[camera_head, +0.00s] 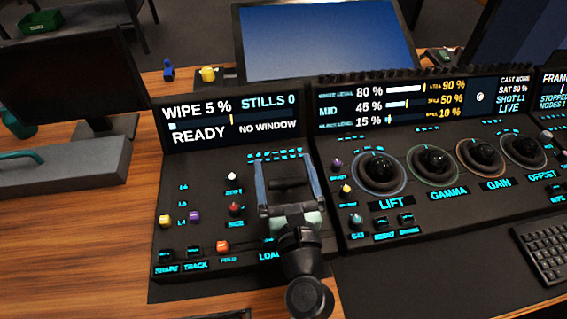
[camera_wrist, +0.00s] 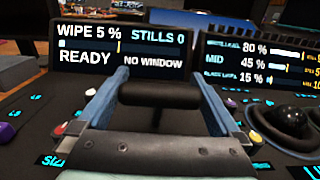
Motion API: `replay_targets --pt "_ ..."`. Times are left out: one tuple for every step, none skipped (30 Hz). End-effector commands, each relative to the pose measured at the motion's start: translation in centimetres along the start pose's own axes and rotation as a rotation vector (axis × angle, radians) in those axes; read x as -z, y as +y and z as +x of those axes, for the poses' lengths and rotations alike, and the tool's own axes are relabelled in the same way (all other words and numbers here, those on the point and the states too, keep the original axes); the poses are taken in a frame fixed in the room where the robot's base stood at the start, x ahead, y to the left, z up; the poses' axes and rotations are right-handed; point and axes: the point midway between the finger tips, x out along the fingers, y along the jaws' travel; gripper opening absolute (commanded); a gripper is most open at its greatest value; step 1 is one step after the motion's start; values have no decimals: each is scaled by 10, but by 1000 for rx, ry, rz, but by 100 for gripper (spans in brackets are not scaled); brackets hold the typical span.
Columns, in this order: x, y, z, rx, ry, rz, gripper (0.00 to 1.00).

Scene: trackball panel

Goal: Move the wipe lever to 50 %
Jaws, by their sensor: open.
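The wipe lever is a black T-shaped bar (camera_head: 289,182) on the left panel, and it also shows in the wrist view (camera_wrist: 158,94). My gripper (camera_head: 286,168) is open over the panel, with one finger on each side of the lever's crossbar. In the wrist view the fingers (camera_wrist: 158,78) stand apart, with dark gaps between them and the bar's ends. The lever's base is partly hidden by my gripper. The display (camera_head: 230,121) reads WIPE 5 %, READY, STILLS 0 and NO WINDOW. A yellow mark stands on its bar.
Small coloured knobs, including a red one (camera_head: 235,208) and an orange one (camera_head: 222,246), stand left of my gripper. The trackballs, the nearest labelled LIFT (camera_head: 379,169), lie to the right. Monitors stand behind. Bare wooden desk (camera_head: 90,240) lies to the left.

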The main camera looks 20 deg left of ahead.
Motion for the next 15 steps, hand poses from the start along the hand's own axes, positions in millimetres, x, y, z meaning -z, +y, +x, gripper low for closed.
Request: replay_targets --pt "0 0 4 -1 -1 0 100" --pt "0 0 5 0 -1 0 100" --pt "0 0 7 0 -1 0 100" --pt "0 0 8 0 -1 0 100" --pt "0 0 8 0 0 0 100" --pt "0 0 8 0 0 0 100" --pt "0 0 8 0 0 0 100" --pt "0 0 8 0 0 0 100" --pt "0 0 8 0 0 0 100" --pt "0 0 8 0 0 0 100" --pt "0 0 8 0 0 0 100" --pt "0 0 8 0 0 0 100" --pt "0 0 8 0 0 0 95" --pt "0 0 8 0 0 0 89" --pt "0 0 8 0 0 -1 82"
